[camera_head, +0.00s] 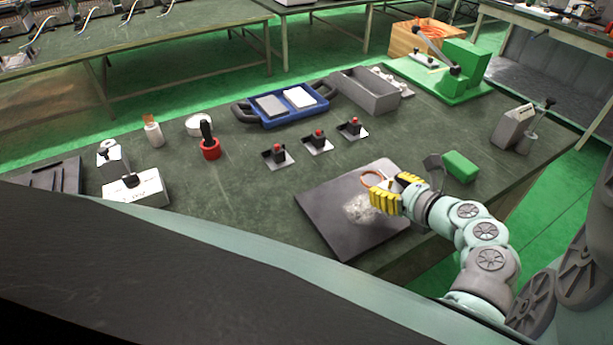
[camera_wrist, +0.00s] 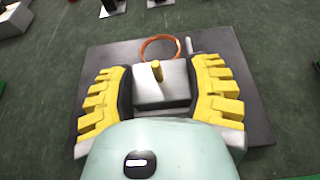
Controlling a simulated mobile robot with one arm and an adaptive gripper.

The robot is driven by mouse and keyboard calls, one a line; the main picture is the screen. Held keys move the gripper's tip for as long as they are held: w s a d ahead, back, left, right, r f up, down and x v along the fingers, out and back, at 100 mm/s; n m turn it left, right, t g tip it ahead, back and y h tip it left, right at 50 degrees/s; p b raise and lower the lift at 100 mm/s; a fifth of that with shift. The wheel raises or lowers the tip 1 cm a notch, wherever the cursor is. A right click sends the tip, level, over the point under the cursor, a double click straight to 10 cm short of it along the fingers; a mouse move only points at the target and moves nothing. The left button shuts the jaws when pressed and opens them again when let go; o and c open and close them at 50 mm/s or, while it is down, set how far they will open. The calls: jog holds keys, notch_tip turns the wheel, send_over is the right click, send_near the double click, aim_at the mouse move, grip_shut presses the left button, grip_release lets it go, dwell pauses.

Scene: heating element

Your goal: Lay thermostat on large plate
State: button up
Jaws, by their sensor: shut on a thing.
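The thermostat is a silver-grey metal box with a brass stud and a loop of copper-orange tube; it shows in the wrist view (camera_wrist: 160,92). Its copper loop also shows in the head view (camera_head: 371,177). My gripper (camera_head: 388,192), with yellow ribbed fingers, is shut on the thermostat, one finger at each side of the box in the wrist view (camera_wrist: 162,88). The large plate (camera_head: 325,222) is dark, flat and square, on the green table. The thermostat is over this plate; I cannot tell whether it touches. A whitish patch marks the plate beside the gripper.
A green block (camera_head: 461,167) lies on the table just beyond my gripper. Several small plates with red-topped black parts, one a small plate (camera_head: 319,145), sit behind the large plate. A blue tray (camera_head: 283,120) and a grey bin (camera_head: 369,94) stand further back.

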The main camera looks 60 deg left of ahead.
jog(key=w, duration=0.6)
jog(key=shift+w+a+f, duration=0.25)
jog(key=shift+a+f, duration=0.05)
jog(key=shift+a, duration=0.05)
jog(key=shift+f+b, duration=0.5)
jog(key=shift+f, duration=1.25)
jog(key=o, duration=1.3)
jog(key=shift+f, duration=0.1)
jog(key=shift+w+d+r, duration=0.1)
jog(key=shift+d+r, duration=0.1)
jog(key=shift+d, duration=0.05)
jog(key=v, duration=1.1)
jog(key=shift+d, duration=0.3)
